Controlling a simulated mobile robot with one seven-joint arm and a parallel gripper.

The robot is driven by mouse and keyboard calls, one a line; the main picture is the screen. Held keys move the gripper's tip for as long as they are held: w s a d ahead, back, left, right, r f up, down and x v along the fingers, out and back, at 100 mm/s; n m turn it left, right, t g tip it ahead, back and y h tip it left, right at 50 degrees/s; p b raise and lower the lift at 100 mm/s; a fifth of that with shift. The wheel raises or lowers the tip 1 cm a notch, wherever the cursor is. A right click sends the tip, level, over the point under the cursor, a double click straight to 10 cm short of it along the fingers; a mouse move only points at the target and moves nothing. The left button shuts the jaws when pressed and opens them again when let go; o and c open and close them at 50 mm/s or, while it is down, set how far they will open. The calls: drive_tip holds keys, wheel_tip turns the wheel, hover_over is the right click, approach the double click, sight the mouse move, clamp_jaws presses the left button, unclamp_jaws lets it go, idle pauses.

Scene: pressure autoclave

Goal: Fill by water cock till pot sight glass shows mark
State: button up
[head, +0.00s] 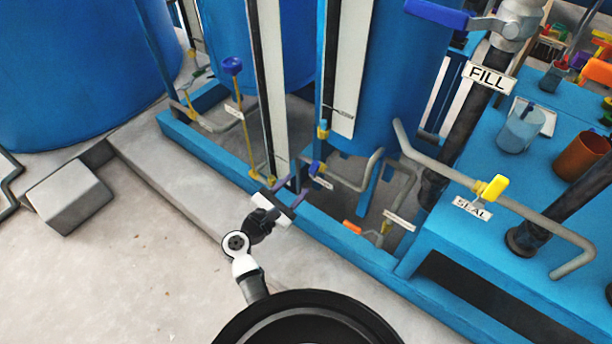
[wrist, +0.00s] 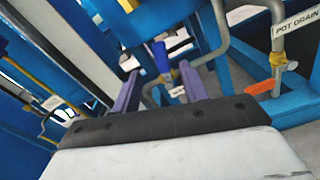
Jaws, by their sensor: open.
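My gripper (head: 291,190) is open, low in front of the blue frame, with its purple fingers apart. In the wrist view the fingers (wrist: 160,88) stand either side of a small blue-handled cock (wrist: 162,57), which lies beyond the tips; no contact shows. That cock also shows in the head view (head: 316,167), on a grey pipe with a small label I cannot read, so I cannot confirm it is the water cock. The blue pot (head: 393,90) stands behind. Its tall white sight-glass panel (head: 350,60) has a dark pointer mark (head: 343,111) low down. I cannot make out a water level.
A POT DRAIN label (wrist: 292,30) and orange handle (wrist: 262,88) are at right. A yellow SEAL handle (head: 490,188) and blue FILL lever (head: 437,14) are farther right. Another tall gauge panel (head: 268,80) stands left. The frame's rail (head: 335,238) runs below; floor in front is clear.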

drive_tip(key=shift+v, duration=1.8)
idle(6.2)
